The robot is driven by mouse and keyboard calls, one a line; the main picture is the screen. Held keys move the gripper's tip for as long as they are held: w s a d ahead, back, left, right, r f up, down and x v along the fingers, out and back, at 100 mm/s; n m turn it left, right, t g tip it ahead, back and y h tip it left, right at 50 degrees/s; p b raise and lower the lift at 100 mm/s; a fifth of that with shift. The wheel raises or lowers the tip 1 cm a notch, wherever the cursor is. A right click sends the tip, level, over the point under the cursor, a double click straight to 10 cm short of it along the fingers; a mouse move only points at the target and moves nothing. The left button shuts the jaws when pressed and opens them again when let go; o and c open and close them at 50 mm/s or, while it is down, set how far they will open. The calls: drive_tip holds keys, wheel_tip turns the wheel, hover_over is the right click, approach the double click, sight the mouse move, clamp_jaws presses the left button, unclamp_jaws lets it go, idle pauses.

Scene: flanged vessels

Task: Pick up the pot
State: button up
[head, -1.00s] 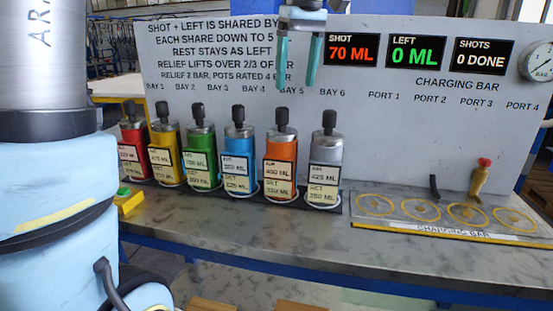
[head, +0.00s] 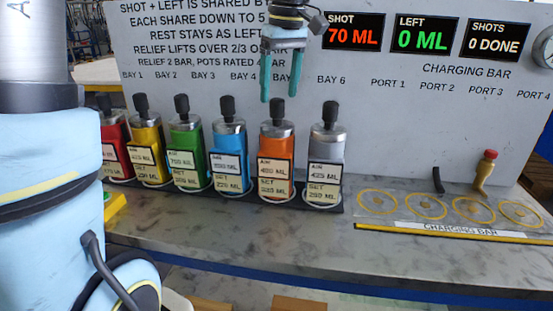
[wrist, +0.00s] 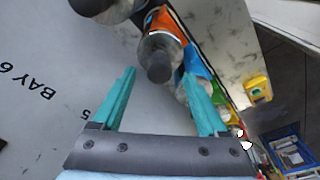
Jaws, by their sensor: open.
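Several pots stand in a row in the bays, each with a black knob on a silver cap: red (head: 117,145), yellow (head: 149,140), green (head: 187,142), blue (head: 229,145), orange (head: 277,145) and grey (head: 328,145). The task line does not tell which is the pot. My gripper (head: 280,98) is open and empty, fingers pointing down, in line with the orange pot's knob in the head view. In the wrist view its fingers (wrist: 159,76) appear either side of the orange pot's knob (wrist: 159,68); the remaining distance is unclear.
A charging bar (head: 450,229) with ringed ports lies at right, with a brass fitting (head: 484,175) and a black hose stub (head: 437,180) behind. The lettered panel (head: 190,60) stands behind. The bench front (head: 250,240) is clear. Neighbouring pots stand close together.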

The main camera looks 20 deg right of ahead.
sight(278, 99)
drive_tip(key=shift+w+f+p, duration=0.15)
drive_tip(key=shift+f+p, duration=0.1)
drive_tip(key=shift+f, duration=0.75)
drive_tip(key=shift+w+f+p, duration=0.15)
drive_tip(key=shift+f+p, duration=0.1)
drive_tip(key=shift+f, duration=0.7)
drive_tip(key=shift+c, duration=0.3)
clamp_jaws()
drive_tip(key=shift+r, duration=0.1)
